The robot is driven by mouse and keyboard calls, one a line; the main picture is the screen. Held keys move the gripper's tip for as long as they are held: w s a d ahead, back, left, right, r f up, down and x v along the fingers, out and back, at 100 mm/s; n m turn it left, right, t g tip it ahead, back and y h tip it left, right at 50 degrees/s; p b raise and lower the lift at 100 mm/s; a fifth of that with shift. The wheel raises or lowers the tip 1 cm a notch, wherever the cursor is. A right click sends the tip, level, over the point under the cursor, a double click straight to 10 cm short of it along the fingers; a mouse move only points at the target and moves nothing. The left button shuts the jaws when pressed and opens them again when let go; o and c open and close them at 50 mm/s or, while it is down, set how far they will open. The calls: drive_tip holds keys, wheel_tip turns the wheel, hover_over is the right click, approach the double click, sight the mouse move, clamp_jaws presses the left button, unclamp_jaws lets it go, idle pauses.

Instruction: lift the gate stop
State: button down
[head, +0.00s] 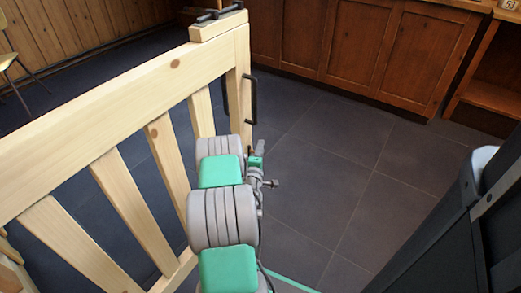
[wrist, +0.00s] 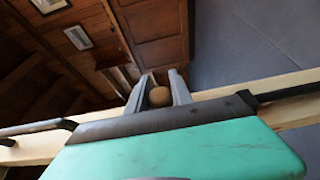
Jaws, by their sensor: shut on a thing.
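A round brown wooden knob, seemingly the gate stop (wrist: 159,97), shows between the two grey fingers of my gripper (wrist: 159,84) in the wrist view. The fingers are shut on it from both sides. Its lower part is hidden behind the dark gripper body. In the head view my gripper (head: 258,150) is beside the pale wooden gate (head: 130,99), low by its end post. I cannot make out the stop there.
A black pull handle (head: 254,100) is on the gate's end post, and a black latch (head: 217,14) is on top. Brown cabinets (head: 362,52) stand at the back. The dark tiled floor (head: 340,150) to the right is clear. A chair (head: 10,62) stands far left.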

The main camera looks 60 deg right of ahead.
idle(0.3)
wheel_tip(320, 180, up, 4)
drive_tip(key=p, duration=0.2)
drive_tip(key=shift+w+d+f+p, duration=0.1)
drive_tip(key=shift+f+p, duration=0.05)
drive_tip(key=shift+p, duration=0.2)
drive_tip(key=c, duration=1.2)
unclamp_jaws()
drive_tip(key=shift+f, duration=0.1)
